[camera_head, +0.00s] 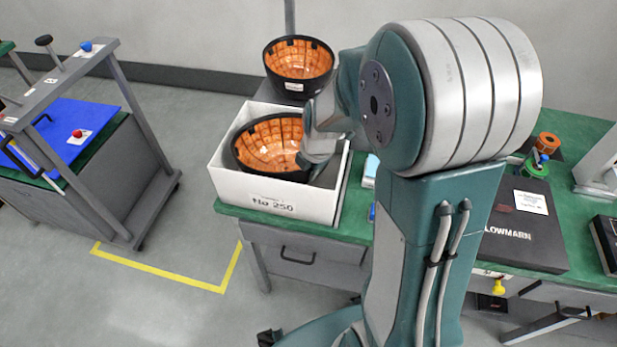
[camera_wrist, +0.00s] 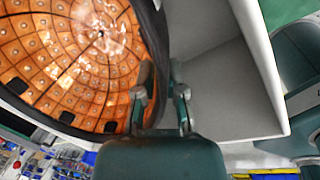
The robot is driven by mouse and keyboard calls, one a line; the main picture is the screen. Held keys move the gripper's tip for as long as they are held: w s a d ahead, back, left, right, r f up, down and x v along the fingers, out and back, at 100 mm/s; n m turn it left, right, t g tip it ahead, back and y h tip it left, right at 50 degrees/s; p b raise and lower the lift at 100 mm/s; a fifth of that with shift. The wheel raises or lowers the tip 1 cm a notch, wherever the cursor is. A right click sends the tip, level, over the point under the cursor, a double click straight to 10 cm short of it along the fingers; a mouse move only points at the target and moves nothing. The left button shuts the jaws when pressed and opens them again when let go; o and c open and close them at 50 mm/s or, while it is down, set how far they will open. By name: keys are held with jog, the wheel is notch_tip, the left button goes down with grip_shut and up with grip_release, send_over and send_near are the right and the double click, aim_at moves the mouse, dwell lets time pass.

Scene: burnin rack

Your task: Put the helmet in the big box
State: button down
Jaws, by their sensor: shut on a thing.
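The helmet (camera_head: 268,145) is a dark bowl shape with an orange, tiled inside, its open side facing up and tilted. In the head view it is within the opening of the big white box (camera_head: 235,190); I cannot tell whether it touches the box floor. My gripper (camera_head: 316,160) is shut on the helmet's right rim. In the wrist view the helmet's orange inside (camera_wrist: 70,60) fills the left, and my gripper's fingers (camera_wrist: 160,85) pinch its dark rim. The grey inside of the box (camera_wrist: 225,90) shows to the right. The helmet's underside is hidden.
A second, similar orange-lined bowl (camera_head: 299,62) stands behind the box. The green bench (camera_head: 580,140) holds a black case (camera_head: 525,235) and an orange spool (camera_head: 547,142) to the right. A cart with a blue panel (camera_head: 70,135) stands left, with open floor between.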

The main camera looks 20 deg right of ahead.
jog(key=shift+s+x, duration=0.15)
jog(key=shift+x, duration=0.55)
jog(key=shift+s+x, duration=0.1)
jog(key=shift+x, duration=0.6)
jog(key=shift+d+f, duration=0.1)
jog(key=shift+f, duration=0.05)
jog(key=c, duration=0.7)
grip_release()
jog(key=a+v, duration=0.1)
jog(key=v, duration=1)
jog(key=shift+s+a+r+m+t+h, duration=0.15)
jog(key=shift+s+a+r+m+t, duration=0.4)
jog(key=shift+s+r+m, duration=2)
jog(key=shift+s+a+r+m+t+h, duration=0.1)
jog(key=shift+s+a+r+m+t, duration=0.7)
jog(key=shift+s+m, duration=3.15)
jog(key=shift+s+a+r+m+t+h, duration=0.15)
jog(key=shift+s+r+m+t, duration=0.2)
jog(key=shift+s+r+m, duration=2.9)
